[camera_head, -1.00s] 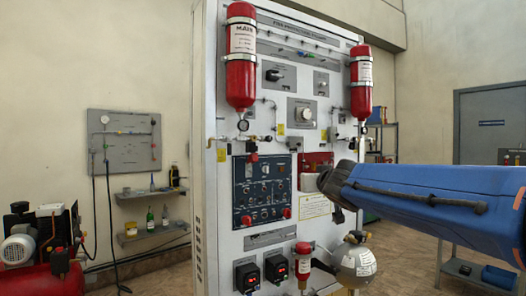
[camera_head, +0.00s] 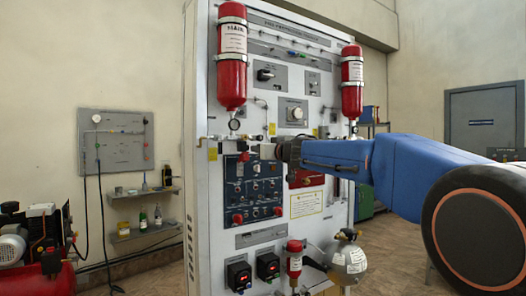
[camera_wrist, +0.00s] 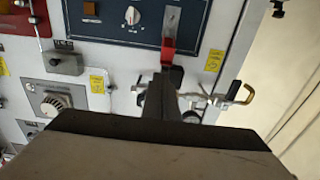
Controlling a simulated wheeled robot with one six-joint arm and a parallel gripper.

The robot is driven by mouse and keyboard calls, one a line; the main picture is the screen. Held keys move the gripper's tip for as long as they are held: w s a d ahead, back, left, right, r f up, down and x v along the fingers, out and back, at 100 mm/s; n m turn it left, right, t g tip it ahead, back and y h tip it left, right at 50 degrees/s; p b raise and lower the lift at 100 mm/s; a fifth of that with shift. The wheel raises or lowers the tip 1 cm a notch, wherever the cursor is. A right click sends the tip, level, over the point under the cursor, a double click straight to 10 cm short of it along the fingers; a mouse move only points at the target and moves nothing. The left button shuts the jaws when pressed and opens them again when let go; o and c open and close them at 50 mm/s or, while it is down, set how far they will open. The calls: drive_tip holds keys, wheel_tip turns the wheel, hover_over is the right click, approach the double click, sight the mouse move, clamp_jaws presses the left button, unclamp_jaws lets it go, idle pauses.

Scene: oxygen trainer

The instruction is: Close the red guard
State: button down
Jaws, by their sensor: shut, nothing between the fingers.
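The red guard (camera_wrist: 168,52) is at a corner of the dark blue switch panel (camera_wrist: 120,38) in the wrist view, by a grey switch plate (camera_wrist: 173,20). It appears to stand up off the panel. In the head view it is a small red piece (camera_head: 243,157) at the panel's top left. My gripper (camera_wrist: 168,78) is shut and empty, its dark fingertips close to the guard; I cannot tell whether they touch. In the head view my arm reaches in from the right, across the panel's top edge (camera_head: 272,152).
Pipe fittings with a brass hook (camera_wrist: 240,94) lie beside my fingers. A white knob (camera_wrist: 52,104) and a grey box (camera_wrist: 64,64) stand out nearby. Two red cylinders (camera_head: 232,60) hang above. A silver sphere (camera_head: 348,260) sits low at right.

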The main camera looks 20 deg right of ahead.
sight(244, 157)
drive_tip(key=x, duration=0.4)
drive_tip(key=shift+f, duration=0.15)
idle(0.4)
